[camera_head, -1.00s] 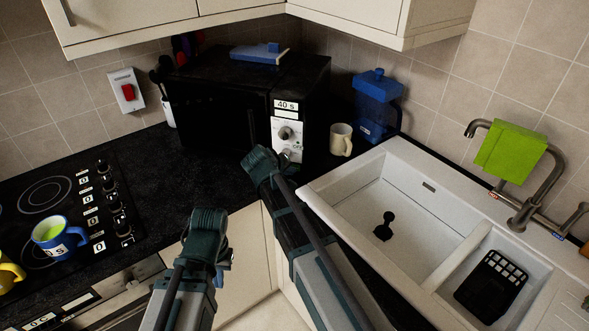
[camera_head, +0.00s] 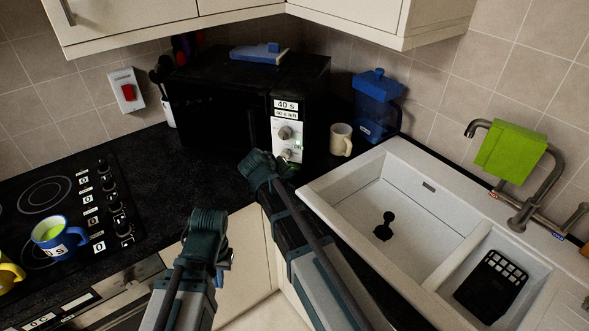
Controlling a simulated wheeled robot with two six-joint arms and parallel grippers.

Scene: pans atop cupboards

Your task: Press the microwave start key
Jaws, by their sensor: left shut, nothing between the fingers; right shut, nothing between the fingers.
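The black microwave (camera_head: 222,108) stands in the counter corner, its door closed. Its white control panel (camera_head: 287,126) is on the right of its front, with a label reading 40 s, a second label below it, and a round knob (camera_head: 285,133). A green light shows low on the panel. The start key itself is small and partly hidden by my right gripper. My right gripper (camera_head: 276,160) is shut and empty, close to the panel's lower edge; I cannot tell whether it touches. My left gripper (camera_head: 221,256) is shut and empty, low in front of the counter.
A cream mug (camera_head: 341,139) and a blue container (camera_head: 377,106) stand right of the microwave. The white sink (camera_head: 360,197) is at right. A blue mug (camera_head: 58,239) stands on the hob (camera_head: 50,192) at left. The counter before the microwave is clear.

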